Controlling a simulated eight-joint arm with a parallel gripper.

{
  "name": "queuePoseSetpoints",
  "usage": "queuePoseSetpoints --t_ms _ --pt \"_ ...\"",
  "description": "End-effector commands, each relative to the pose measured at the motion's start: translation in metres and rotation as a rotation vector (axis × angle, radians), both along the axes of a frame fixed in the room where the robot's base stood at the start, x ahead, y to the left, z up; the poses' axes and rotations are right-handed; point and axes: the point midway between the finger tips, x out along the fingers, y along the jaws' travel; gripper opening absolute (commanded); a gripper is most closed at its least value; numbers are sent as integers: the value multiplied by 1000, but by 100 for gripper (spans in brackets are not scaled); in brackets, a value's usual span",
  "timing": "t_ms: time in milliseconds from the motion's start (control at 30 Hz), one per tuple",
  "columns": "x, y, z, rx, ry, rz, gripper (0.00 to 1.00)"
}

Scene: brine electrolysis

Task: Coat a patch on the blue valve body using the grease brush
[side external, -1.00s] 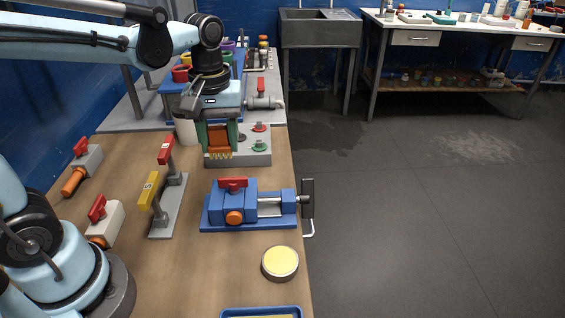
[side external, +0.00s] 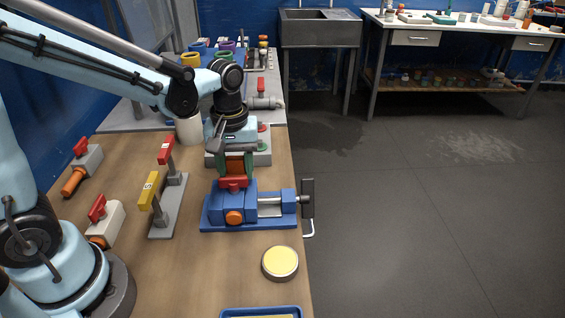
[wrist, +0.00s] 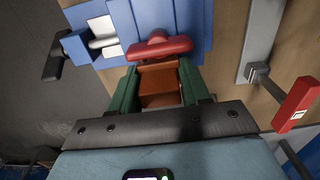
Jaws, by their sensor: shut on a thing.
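My gripper (side external: 236,168) has green fingers and is shut on the brown grease brush (side external: 234,164). The brush also shows between the fingers in the wrist view (wrist: 160,86). In the side view the blue valve body (side external: 226,203) has a red handle (side external: 233,183) on top and an orange port (side external: 234,217) facing the camera. It sits in a blue vise (side external: 288,204). My gripper is just behind and above the valve, close to the red handle. The bristles are hidden, so I cannot tell whether they touch the valve body.
A round tin of yellow stuff (side external: 280,261) stands in front of the vise, with a blue tray (side external: 262,311) nearer the camera. A grey rack with red and yellow levers (side external: 170,210) is left of the vise. A grey box with buttons (side external: 263,148) stands behind.

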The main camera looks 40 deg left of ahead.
Motion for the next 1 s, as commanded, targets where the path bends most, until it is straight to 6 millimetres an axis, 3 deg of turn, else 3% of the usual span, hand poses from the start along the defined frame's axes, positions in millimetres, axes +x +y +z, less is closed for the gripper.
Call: queuePoseSetpoints --t_ms 167,600,1000 --pt "12 -13 0 -1 -1 -2 13" --pt "-18 18 0 -1 -1 3 13" --pt "-18 17 44 -1 -1 0 13"
